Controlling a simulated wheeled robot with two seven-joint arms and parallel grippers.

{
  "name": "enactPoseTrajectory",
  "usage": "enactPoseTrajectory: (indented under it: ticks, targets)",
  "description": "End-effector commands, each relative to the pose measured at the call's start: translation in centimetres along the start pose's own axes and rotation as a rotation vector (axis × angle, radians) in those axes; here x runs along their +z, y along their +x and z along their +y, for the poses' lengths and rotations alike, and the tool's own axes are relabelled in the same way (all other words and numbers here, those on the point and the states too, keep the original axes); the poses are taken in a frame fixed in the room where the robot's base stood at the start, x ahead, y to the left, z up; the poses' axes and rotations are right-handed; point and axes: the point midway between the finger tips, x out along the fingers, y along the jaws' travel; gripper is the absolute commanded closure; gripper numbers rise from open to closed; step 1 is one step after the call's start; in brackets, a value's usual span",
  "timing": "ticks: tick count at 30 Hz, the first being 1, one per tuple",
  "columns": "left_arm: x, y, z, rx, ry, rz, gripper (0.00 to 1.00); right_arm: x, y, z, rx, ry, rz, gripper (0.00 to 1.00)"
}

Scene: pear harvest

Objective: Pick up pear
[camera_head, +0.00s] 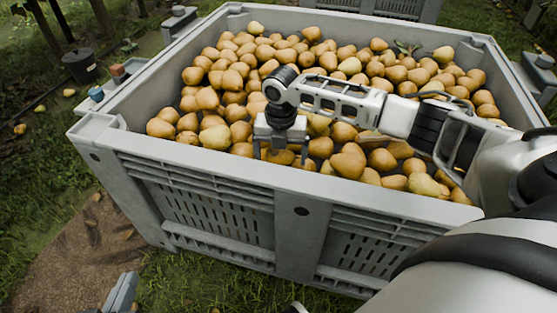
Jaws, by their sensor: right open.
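Many yellow-brown pears (348,161) fill the large grey crate (302,190). My right gripper (281,155) reaches in from the right over the near side of the crate, pointing down. Its two fingers are apart, one on each side of a pear (280,157) that shows between them. I cannot tell whether the fingers touch this pear. The gripper body hides part of the pears behind it.
The crate's near wall rises just in front of the gripper, and other pears crowd around it. A dark bucket (80,66) stands on the grass at the left. Small objects (96,93) sit beside the crate's left wall. Another crate (408,8) stands behind.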

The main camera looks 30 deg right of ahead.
Motion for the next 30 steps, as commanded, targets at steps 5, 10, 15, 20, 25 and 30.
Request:
enactPoseTrajectory:
  ticks: [5,10,15,20,25,30]
  targets:
    - [-0.2,-0.5,0.4,0.013,0.006,0.014,1.00,0.0,0.6,0.0,0.001,0.000,-0.001,0.10]
    - [-0.1,-0.6,0.4,0.012,0.004,0.009,1.00,0.0,0.6,0.0,0.000,0.000,-0.001,0.32]
    - [0.1,-0.5,0.3,0.010,0.005,0.004,1.00,0.0,0.5,0.0,0.001,0.000,-0.002,0.61]
    - [0.3,-0.4,0.2,0.007,0.004,-0.002,1.00,0.1,0.5,0.0,0.001,0.000,-0.002,0.61]
    - [0.0,-0.4,0.2,0.005,0.005,-0.004,1.00,0.1,-0.1,0.0,0.002,0.000,-0.002,0.61]
    - [-0.5,-0.5,0.1,-0.003,0.008,-0.026,1.00,0.1,-2.1,0.1,0.004,0.000,-0.003,0.61]
